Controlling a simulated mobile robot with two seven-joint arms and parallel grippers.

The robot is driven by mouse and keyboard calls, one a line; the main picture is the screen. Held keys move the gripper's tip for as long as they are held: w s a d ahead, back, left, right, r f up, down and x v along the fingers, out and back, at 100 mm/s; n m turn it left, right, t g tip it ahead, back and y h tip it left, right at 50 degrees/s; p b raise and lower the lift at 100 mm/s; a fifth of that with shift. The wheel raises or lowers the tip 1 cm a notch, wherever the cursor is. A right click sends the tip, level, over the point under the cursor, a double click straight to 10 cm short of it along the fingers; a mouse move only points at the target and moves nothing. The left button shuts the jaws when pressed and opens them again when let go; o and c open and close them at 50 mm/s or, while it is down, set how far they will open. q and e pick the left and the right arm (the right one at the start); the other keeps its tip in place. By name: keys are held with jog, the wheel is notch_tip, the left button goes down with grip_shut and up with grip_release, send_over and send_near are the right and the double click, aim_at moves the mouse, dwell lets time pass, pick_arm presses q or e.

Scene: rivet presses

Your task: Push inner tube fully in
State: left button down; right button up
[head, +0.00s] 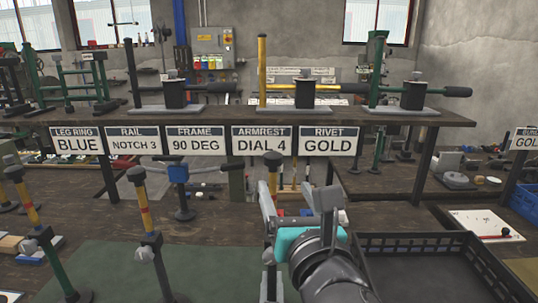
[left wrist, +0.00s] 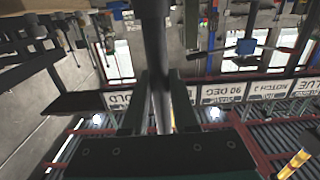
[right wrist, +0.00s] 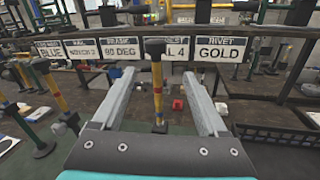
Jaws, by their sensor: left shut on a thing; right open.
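My right gripper (head: 298,202), with pale grey fingers and a teal body, is open in the middle of the head view. In the right wrist view my right gripper (right wrist: 155,95) has an upright yellow tube (right wrist: 157,88) with a dark cap (right wrist: 154,46) showing between its spread fingers; I cannot tell how far beyond them it stands. In the left wrist view, which is upside down, my left gripper (left wrist: 158,105) is shut on a dark grey tube (left wrist: 155,45). I cannot make out the left gripper clearly in the head view. How deep any inner tube sits is hidden.
Other yellow-banded posts (head: 145,212) stand at left. A raised shelf (head: 230,117) carries presses and signs (head: 262,140) reading blue, notch 3, 90 deg, dial 4 and gold. A black crate (head: 430,243) lies right of my arm. The green mat (head: 115,268) has bare room.

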aim_at(269, 153)
jog(key=w+a, duration=0.1)
jog(key=w, duration=0.2)
jog(key=w+a+r+n, duration=0.1)
jog(key=w, duration=0.3)
jog(key=w+a+r+n+y, duration=0.1)
jog(key=w, duration=0.3)
jog(key=shift+r, duration=0.15)
dwell(0.4)
grip_shut()
dwell(0.5)
dwell(0.8)
